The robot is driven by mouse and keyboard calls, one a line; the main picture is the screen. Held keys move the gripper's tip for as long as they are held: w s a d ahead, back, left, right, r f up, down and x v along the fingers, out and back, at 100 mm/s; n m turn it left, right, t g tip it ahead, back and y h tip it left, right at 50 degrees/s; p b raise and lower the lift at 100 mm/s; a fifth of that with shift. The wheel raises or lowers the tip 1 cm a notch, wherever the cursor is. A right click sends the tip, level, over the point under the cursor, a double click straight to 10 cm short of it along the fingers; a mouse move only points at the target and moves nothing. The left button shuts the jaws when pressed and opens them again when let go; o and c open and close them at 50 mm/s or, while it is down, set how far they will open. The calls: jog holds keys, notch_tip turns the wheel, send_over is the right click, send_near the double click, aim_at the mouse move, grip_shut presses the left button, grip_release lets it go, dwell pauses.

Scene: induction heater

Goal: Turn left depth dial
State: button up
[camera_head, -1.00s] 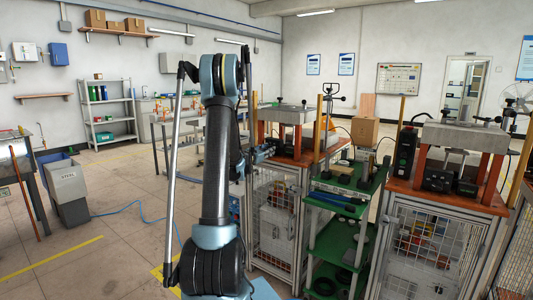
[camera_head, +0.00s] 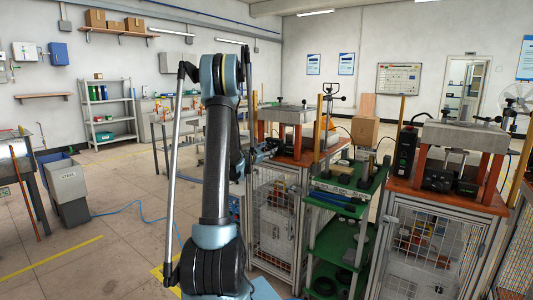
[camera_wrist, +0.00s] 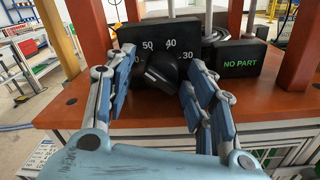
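My gripper (camera_wrist: 162,86) is open, with one blue-padded finger on each side of the knob. The left finger hides part of the scale. I cannot tell whether either finger touches the knob. In the head view my gripper (camera_head: 268,147) is small at the left heater station, and the dial there is too small to make out.
A black box reading NO PART (camera_wrist: 237,62) stands right of the dial on the orange-brown bench top (camera_wrist: 80,104). Orange-brown posts rise on both sides. A green cart (camera_head: 345,190) stands between the left station and the right station (camera_head: 450,180).

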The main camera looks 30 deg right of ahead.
jog(key=v, duration=1.2)
